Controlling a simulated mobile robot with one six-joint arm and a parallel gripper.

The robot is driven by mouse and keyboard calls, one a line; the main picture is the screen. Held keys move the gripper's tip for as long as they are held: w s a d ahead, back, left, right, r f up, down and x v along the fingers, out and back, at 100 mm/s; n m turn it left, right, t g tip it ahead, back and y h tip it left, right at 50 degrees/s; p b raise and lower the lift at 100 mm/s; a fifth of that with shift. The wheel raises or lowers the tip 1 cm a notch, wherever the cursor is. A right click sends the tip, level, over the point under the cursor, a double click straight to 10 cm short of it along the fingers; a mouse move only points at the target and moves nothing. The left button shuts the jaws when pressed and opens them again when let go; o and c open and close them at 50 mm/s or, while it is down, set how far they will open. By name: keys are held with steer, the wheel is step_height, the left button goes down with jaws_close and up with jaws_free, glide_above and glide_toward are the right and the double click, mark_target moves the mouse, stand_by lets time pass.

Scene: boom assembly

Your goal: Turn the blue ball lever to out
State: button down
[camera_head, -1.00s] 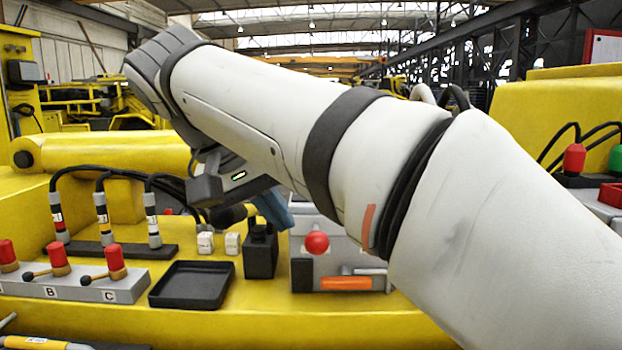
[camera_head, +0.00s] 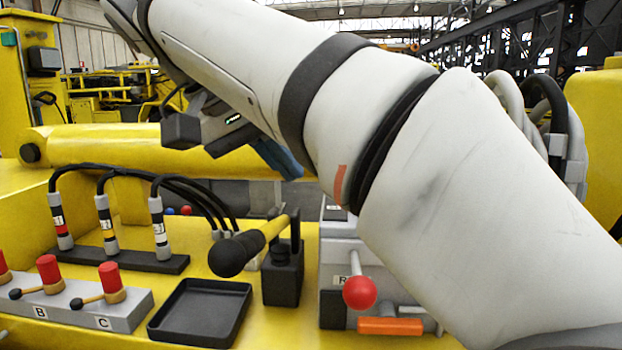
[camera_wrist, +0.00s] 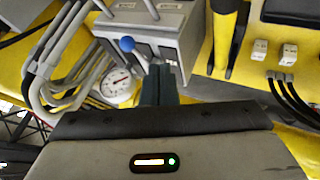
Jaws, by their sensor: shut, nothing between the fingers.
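The blue ball lever (camera_wrist: 127,44) shows in the wrist view, its ball in front of a grey box (camera_wrist: 185,38) and its rod running down right towards my fingers. My gripper (camera_wrist: 160,72) is shut and empty, its tips just right of and below the ball. They look close to the lever's rod, but I cannot tell whether they touch it. In the head view my gripper's blue-grey fingers (camera_head: 278,158) point down right behind my arm. The blue ball is hidden there by my arm.
A red ball lever (camera_head: 360,292) and an orange handle (camera_head: 390,326) are on the near side of the box. A black pump with a yellow handle (camera_head: 283,270) and an empty black tray (camera_head: 200,312) stand left. A gauge (camera_wrist: 118,82) and grey hoses (camera_wrist: 60,50) lie near the lever.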

steer(key=w+d+f+b, duration=0.3)
steer(key=d+f+b, duration=0.2)
steer(key=d, duration=0.3)
steer(key=shift+w+f, duration=0.35)
steer(key=shift+f, duration=0.5)
